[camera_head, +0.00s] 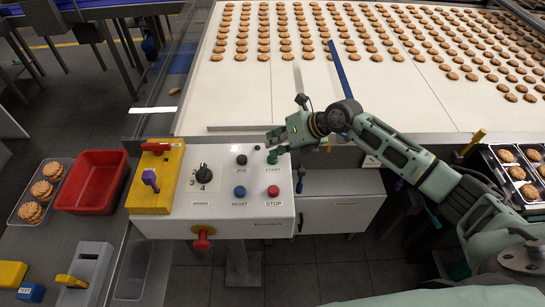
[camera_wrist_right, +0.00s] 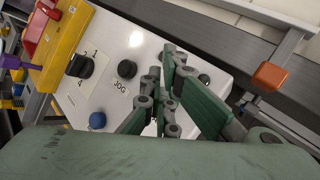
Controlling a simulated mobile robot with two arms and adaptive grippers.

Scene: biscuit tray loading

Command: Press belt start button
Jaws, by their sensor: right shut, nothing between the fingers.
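The white control panel (camera_head: 222,214) stands in front of the belt. Its green START button (camera_head: 272,158) sits at the upper right, above the red STOP button (camera_head: 273,190). My right gripper (camera_head: 273,139) is shut and empty, with its fingertips close above and behind the START button. I cannot tell whether they touch it. In the right wrist view my right gripper (camera_wrist_right: 160,104) is over the panel, right of the black JOG button (camera_wrist_right: 127,69); its fingers hide the START label. My left gripper is not in view.
A black selector knob (camera_head: 204,174), a blue RESET button (camera_head: 239,191) and a red knob (camera_head: 202,238) are on the panel. A yellow box (camera_head: 150,204) adjoins its left side. The pale belt (camera_head: 300,100) behind carries rows of biscuits. A red bin (camera_head: 92,181) stands left.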

